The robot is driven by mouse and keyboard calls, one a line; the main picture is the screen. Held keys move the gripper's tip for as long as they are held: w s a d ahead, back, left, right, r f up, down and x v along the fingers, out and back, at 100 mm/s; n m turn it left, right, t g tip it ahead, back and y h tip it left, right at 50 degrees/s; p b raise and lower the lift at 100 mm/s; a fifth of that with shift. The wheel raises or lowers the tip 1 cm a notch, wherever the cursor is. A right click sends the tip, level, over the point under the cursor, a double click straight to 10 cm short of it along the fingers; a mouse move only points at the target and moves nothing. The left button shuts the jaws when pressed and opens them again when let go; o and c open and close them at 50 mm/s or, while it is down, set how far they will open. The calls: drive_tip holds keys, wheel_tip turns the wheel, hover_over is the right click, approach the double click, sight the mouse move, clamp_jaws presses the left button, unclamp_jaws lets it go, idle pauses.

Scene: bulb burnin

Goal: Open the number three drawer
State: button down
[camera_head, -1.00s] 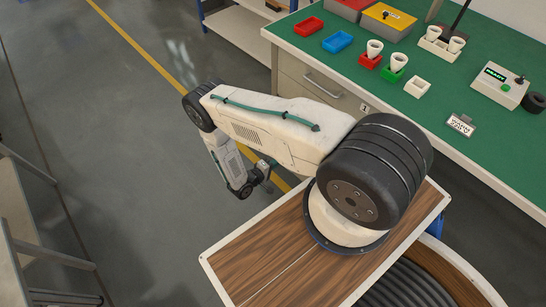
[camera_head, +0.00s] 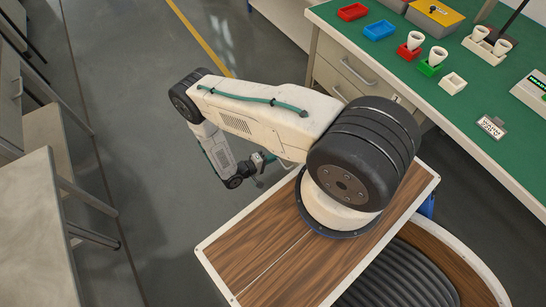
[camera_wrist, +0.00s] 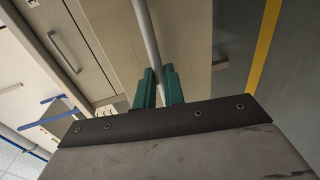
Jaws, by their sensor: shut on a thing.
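My gripper (camera_wrist: 164,88) shows in the wrist view with its green fingers on either side of a long grey bar handle (camera_wrist: 148,40), and it is shut on it. A beige panel (camera_wrist: 190,35) lies behind the handle; no number is readable there, so I cannot tell whether it is the number three drawer or how far open it stands. In the head view, my gripper (camera_head: 262,160) is low, below my arm and left of the bench. A bench drawer front (camera_head: 345,66) with a bar handle (camera_head: 356,72) shows there; the lower fronts are mostly hidden by my arm.
The green bench top (camera_head: 450,110) holds a red tray (camera_head: 352,12), a blue tray (camera_head: 380,30) and white cups in coloured holders. A grey table (camera_head: 35,230) stands at the left. Clear floor (camera_head: 130,110) lies between. Another drawer handle (camera_wrist: 63,52) is left in the wrist view.

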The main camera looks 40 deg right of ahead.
drive_tip(key=c, duration=1.5)
unclamp_jaws()
drive_tip(key=v, duration=0.7)
drive_tip(key=shift+a, duration=0.4)
